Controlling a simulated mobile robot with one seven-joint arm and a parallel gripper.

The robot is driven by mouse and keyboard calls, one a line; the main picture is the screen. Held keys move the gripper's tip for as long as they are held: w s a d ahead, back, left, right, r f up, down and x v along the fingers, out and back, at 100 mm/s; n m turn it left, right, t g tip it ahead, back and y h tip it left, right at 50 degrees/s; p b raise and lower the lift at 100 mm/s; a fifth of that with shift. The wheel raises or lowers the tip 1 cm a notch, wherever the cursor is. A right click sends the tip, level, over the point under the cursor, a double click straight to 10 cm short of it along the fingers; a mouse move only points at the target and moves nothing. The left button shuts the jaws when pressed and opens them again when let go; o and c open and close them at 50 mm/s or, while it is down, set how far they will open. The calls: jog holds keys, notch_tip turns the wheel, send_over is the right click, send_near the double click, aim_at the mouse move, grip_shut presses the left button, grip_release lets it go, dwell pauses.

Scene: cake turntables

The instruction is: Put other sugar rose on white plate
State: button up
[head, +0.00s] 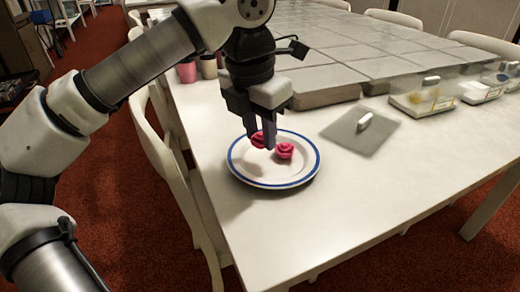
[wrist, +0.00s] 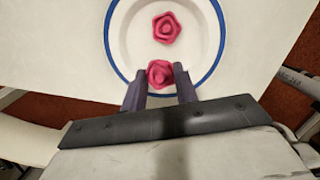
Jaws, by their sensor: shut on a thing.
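The white plate (head: 247,173) with a blue rim lies near the table's front left corner. It also shows in the wrist view (wrist: 205,75). One pink sugar rose (head: 285,150) rests on the plate, and it shows at the top of the wrist view (wrist: 166,27). My gripper (head: 261,143) is over the plate, pointing down, shut on the other pink sugar rose (head: 257,139). In the wrist view this held rose (wrist: 159,73) sits between the fingertips (wrist: 160,85). I cannot tell whether the held rose touches the plate.
A grey lid (head: 362,130) with a handle lies to the right of the plate. Clear containers (head: 424,98) stand further right. Grey slabs (head: 330,92) cover the table's middle. A white chair (head: 160,150) stands at the left edge. The table's front is clear.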

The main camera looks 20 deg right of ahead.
aim_at(258, 136)
jog(key=shift+f+b, duration=0.35)
jog(key=shift+f, duration=1.5)
jog(key=shift+f, duration=0.15)
jog(key=o, duration=0.9)
jog(key=shift+o, duration=0.2)
notch_tip(258, 136, up, 12)
jog(key=a+p, duration=0.1)
jog(key=p, duration=0.2)
jog(key=shift+s+a, duration=0.35)
